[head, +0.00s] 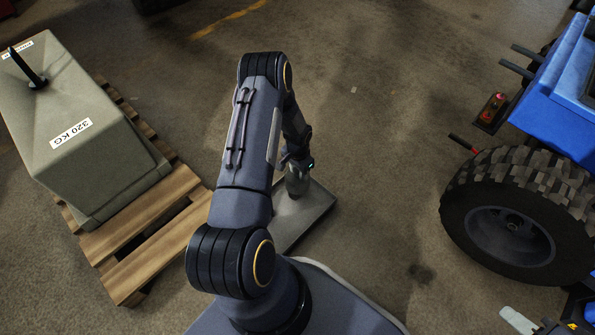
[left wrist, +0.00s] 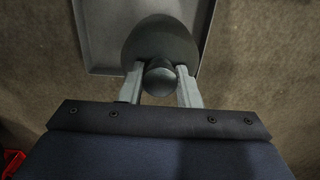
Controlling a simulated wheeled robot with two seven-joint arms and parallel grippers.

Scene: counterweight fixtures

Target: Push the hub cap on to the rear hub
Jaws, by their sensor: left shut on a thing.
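The hub cap is a dark grey dome with a round knob; in the left wrist view the hub cap (left wrist: 160,42) is just beyond my fingers. My left gripper (left wrist: 160,78) is shut on its knob, one finger on each side. In the head view my left gripper (head: 297,163) points down and the hub cap (head: 297,184) is under it, over a grey tray (head: 312,212). I cannot tell whether the cap touches the tray. The rear hub (head: 512,224) is at the centre of a big black tyre (head: 475,195) on the right, well apart from the cap. My right gripper is not in view.
A grey 320 KG counterweight (head: 95,165) stands on a wooden pallet (head: 150,240) at the left. The blue vehicle (head: 560,110) fills the right edge, with a red lamp (head: 492,107) by its wheel. Open concrete floor (head: 390,130) lies between tray and wheel.

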